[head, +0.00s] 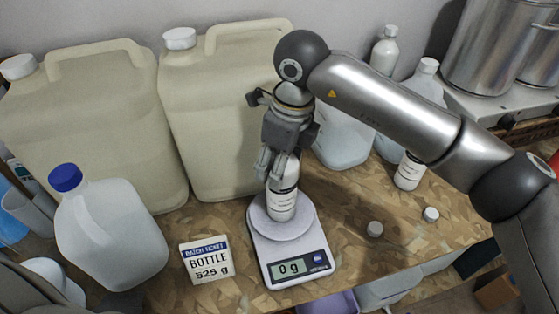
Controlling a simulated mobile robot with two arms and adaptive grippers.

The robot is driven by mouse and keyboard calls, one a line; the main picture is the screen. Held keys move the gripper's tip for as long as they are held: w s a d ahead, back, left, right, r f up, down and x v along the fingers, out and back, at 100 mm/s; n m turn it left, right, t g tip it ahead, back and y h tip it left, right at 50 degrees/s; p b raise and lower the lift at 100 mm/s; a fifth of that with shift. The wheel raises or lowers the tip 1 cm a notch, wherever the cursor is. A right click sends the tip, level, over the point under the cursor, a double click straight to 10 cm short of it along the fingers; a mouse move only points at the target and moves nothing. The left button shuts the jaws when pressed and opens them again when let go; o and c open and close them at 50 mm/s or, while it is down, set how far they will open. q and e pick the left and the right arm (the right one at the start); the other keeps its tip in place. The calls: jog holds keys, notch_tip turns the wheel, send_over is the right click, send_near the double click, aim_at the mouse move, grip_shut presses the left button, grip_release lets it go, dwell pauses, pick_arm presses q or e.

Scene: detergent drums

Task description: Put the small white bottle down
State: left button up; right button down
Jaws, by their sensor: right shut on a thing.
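A small white bottle (283,202) with a printed label is upright over the round plate of a scale (255,221) on the worktop. My right gripper (275,175) points down from above and is shut on the bottle's upper part, hiding its top. The scale's display (289,268) reads 0 g. I cannot tell whether the bottle's base touches the plate. My left gripper does not show.
A sign (205,261) reading BOTTLE 525 g stands left of the scale. A blue-capped jug (110,235) and large cream canisters (225,110) stand left and behind. The worktop's front edge is close.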

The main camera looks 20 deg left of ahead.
jog(key=c, duration=0.5)
grip_release()
jog(key=shift+o, duration=0.3)
jog(key=r+b, duration=0.1)
jog(key=r, duration=0.2)
jog(key=d+r+b, duration=0.1)
jog(key=r, duration=0.3)
jog(key=r+b, duration=0.1)
jog(key=r, duration=0.3)
jog(key=shift+s+d+r, duration=0.2)
jog(key=shift+d+r, duration=0.05)
jog(key=shift+d, duration=0.1)
jog(key=shift+r, duration=0.4)
